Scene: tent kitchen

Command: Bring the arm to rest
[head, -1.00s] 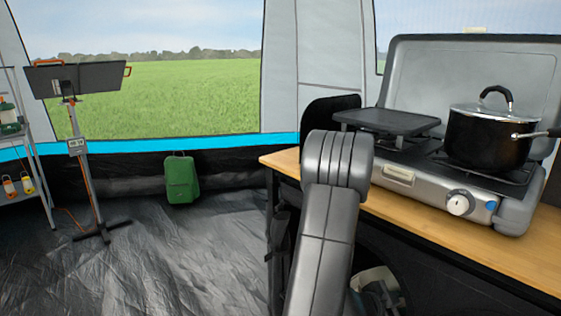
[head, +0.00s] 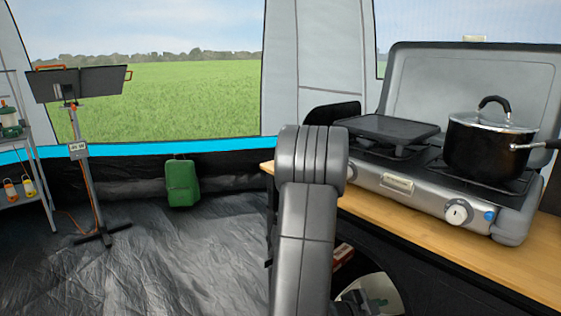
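My arm (head: 306,220) rises from the bottom middle of the head view, bent at a thick ribbed grey joint in front of the wooden counter's left end. My gripper is not visible; only arm links show. The arm hides part of the counter (head: 445,243) and whatever lies right behind it. No object is seen in contact with the arm, though its clearance from the counter edge cannot be told.
A camping stove (head: 400,184) with raised lid stands on the counter, bearing a flat griddle (head: 386,129) and a lidded black pot (head: 487,148). A green case (head: 182,184), a stand (head: 85,170) and a shelf (head: 28,150) are at left. The floor (head: 170,260) between is clear.

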